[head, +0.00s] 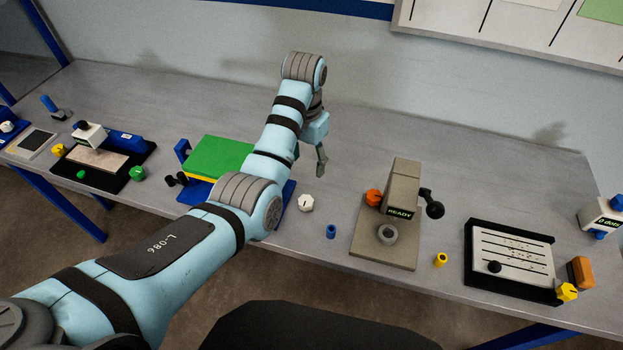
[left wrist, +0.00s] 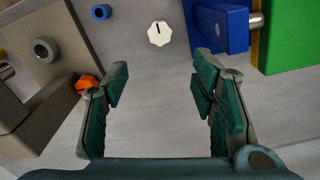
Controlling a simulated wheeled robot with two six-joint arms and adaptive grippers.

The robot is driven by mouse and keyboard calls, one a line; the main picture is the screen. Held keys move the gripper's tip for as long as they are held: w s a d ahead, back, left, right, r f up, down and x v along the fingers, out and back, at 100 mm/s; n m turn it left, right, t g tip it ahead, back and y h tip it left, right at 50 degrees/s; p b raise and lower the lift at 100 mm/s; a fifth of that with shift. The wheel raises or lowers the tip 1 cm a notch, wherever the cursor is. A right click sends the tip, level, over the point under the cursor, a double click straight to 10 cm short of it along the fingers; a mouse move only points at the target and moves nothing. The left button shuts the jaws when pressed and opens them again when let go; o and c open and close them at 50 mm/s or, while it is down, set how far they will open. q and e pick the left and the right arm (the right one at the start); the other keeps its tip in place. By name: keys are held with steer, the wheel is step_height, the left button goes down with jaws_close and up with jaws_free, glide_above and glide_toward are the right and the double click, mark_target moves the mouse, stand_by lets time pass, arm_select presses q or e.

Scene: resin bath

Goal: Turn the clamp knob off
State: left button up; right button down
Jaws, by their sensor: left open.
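A white scalloped knob (head: 306,203) with a black pointer line sits at the table's front, just right of the blue clamp (head: 288,192) that holds a green and yellow block; I take it as the clamp knob. In the left wrist view the knob (left wrist: 160,34) lies beyond the fingertips, between their lines, with its pointer line toward the top of the picture. My left gripper (head: 318,160) is open and empty, pointing down behind the knob; its fingers (left wrist: 160,82) are apart and do not touch it. My right gripper is not in view.
Right of the knob are a small blue cylinder (head: 331,231) and a grey press (head: 402,180) with an orange knob (head: 374,197) and a READY display. A yellow cylinder (head: 440,260) and a black-framed tray (head: 468,262) stand farther right. The table behind is clear.

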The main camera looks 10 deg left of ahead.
mark_target(307, 199)
arm_select(q)
steer(key=f, duration=0.3)
steer(key=f+b, duration=0.1)
steer(key=f, duration=0.2)
steer(key=s+f+b, duration=0.1)
steer(key=f, duration=0.3)
steer(key=shift+s+f, duration=0.1)
steer(key=f, duration=0.2)
steer(key=w+f+b, duration=0.1)
steer(key=f, duration=0.1)
steer(key=shift+w, duration=0.1)
steer(key=shift+f, duration=0.1)
steer(key=shift+s+r, duration=0.2)
steer(key=shift+s, duration=0.1)
steer(key=c, duration=1.1)
steer(key=shift+c, duration=0.2)
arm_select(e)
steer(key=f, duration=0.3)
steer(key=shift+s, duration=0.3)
